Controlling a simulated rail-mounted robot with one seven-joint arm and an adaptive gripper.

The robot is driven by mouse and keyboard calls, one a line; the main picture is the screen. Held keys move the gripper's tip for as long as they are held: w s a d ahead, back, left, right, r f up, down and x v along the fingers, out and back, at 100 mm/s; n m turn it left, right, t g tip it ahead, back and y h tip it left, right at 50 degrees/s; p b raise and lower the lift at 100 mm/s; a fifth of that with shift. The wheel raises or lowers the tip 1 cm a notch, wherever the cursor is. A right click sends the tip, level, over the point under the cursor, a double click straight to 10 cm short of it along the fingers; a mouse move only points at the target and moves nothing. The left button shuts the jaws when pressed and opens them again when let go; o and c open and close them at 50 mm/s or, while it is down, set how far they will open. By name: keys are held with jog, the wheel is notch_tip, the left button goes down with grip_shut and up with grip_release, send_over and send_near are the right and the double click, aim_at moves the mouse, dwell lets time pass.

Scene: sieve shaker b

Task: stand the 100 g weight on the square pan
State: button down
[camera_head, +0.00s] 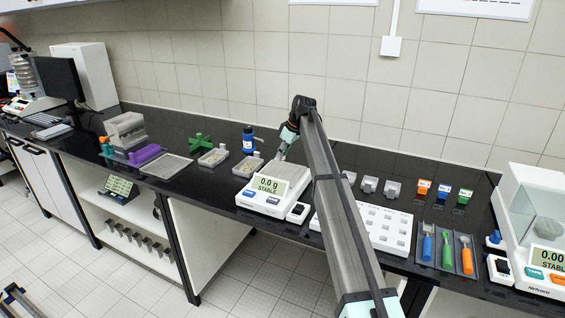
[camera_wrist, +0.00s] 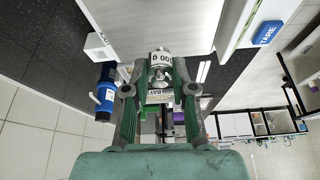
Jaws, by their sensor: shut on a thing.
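The 100 g weight (camera_wrist: 160,68) is a metal cylinder with a printed label, held between my fingertips in the wrist view. My gripper (camera_wrist: 160,82) is shut on it. In the head view my gripper (camera_head: 284,150) is at the back left edge of the balance, near the square pan (camera_head: 282,171). I cannot make out the weight clearly there, nor how high it is. The pan looks empty. The balance (camera_head: 262,199) shows 0.0 g and STABLE. Its white housing (camera_wrist: 241,22) fills part of the wrist view's upper right, to the right of the weight.
A blue bottle (camera_head: 248,139) stands left of my gripper. Two open trays (camera_head: 213,157) with contents are farther left. A white block with recesses (camera_head: 384,226) lies right of the balance, partly behind my arm. An enclosed balance (camera_head: 535,225) stands far right.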

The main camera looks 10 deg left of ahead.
aim_at(283, 171)
jog(key=shift+f+p, duration=0.5)
jog(key=shift+f, duration=2.05)
jog(key=shift+f, duration=0.15)
jog(key=c, duration=0.9)
grip_release()
jog(key=shift+c, duration=0.2)
jog(key=shift+r, duration=0.2)
jog(key=b+v, duration=0.2)
jog(key=v, duration=1)
